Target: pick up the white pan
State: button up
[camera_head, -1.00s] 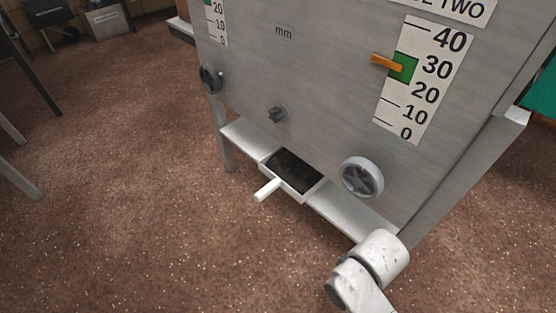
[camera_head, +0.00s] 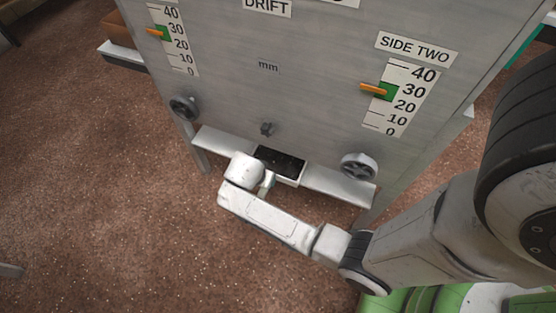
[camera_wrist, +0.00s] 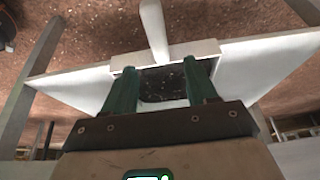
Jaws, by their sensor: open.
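The white pan (camera_head: 289,179) sits on the pale ledge at the foot of the grey panel. The fingers are hidden in the head view.
The pale ledge (camera_head: 335,184) runs along the grey panel (camera_head: 225,90). A round handwheel (camera_head: 359,166) sticks out to the right, a small knob (camera_head: 266,129) above the pan and a dark wheel (camera_head: 183,107) at left.

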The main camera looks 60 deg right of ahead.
jog(key=b+x, duration=0.3)
jog(key=x, duration=0.5)
jog(key=shift+d+f, duration=0.15)
jog(key=shift+f, duration=0.1)
jog(key=c, duration=1)
